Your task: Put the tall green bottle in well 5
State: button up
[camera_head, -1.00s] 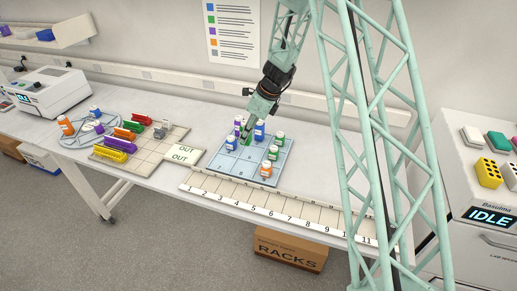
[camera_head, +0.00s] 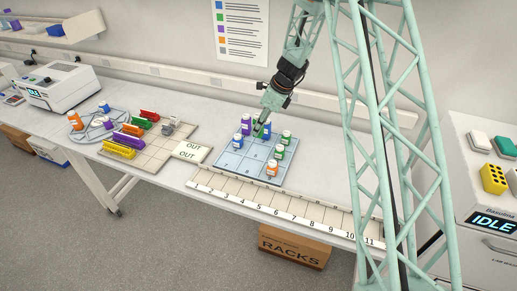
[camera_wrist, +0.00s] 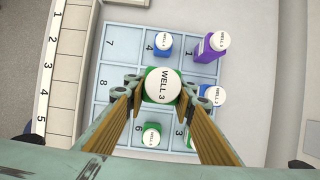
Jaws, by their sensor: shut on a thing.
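My gripper (camera_wrist: 163,95) is shut on a green bottle with a white cap (camera_wrist: 163,84); the cap reads "WELL 3". In the head view the held bottle (camera_head: 258,129) is small and partly hidden by my gripper. It is above the middle of the blue numbered tray (camera_head: 232,160); its height over the tray is unclear. In the wrist view it covers the middle cell, so that number is hidden. A blue bottle (camera_wrist: 163,44) stands in cell 4, a purple one (camera_wrist: 212,44) in the corner, and a blue one (camera_wrist: 212,95) beyond the held bottle.
Two green bottles (camera_head: 286,137) (camera_head: 279,152) and an orange one (camera_head: 272,169) stand along the tray's right side. A numbered strip (camera_head: 282,212) runs along the table front. An OUT plate (camera_head: 192,151) and a beige board with coloured racks (camera_head: 150,152) lie to the left.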

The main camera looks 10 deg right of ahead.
aim_at(258, 137)
jog(key=shift+f, duration=2.95)
jog(key=shift+f, duration=1.9)
jog(key=shift+f, duration=0.15)
jog(key=o, duration=0.8)
jog(key=shift+o, duration=0.2)
jog(key=shift+r, duration=0.2)
jog(key=shift+d+r, duration=0.1)
jog(key=shift+r, duration=0.1)
jog(key=v, duration=1.1)
jog(key=shift+r, duration=0.25)
